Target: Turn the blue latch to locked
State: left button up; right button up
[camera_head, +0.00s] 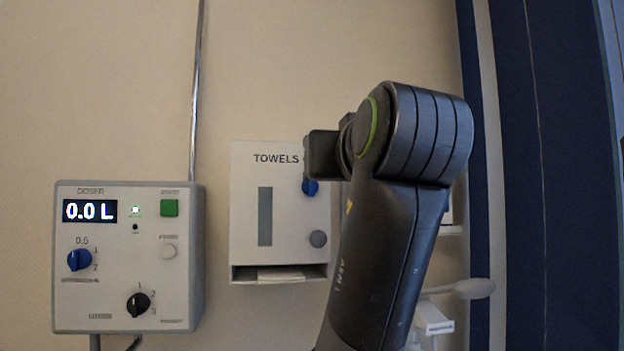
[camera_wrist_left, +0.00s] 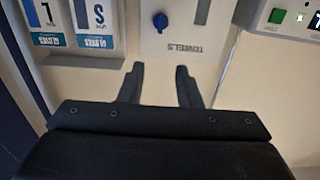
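The blue latch (camera_head: 311,187) is a small knob on the upper right of the white towel dispenser (camera_head: 240,205), marked TOWELS. It also shows upside down in the left wrist view (camera_wrist_left: 160,21), where the dispenser (camera_wrist_left: 187,30) is at the top. My left gripper (camera_wrist_left: 160,68) is open and empty, its fingers pointing toward the dispenser. The latch lies beyond the fingertips, about between them, apart from both. In the head view an arm and its dark wrist stand close above and right of the latch; no fingers show there. I cannot read the latch's setting. My right gripper is not in view.
A doser box (camera_head: 110,295), with a 0.0 L display, a green button and another blue knob (camera_head: 79,260), is left of the dispenser. Labelled boxes (camera_wrist_left: 98,20) stand on the dispenser's other side.

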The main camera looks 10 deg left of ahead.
aim_at(309, 183)
pick_arm(q)
jog(key=p+x, duration=0.7)
jog(key=x, duration=1)
jog(key=shift+p, duration=0.4)
jog(key=shift+w, duration=0.1)
grip_shut()
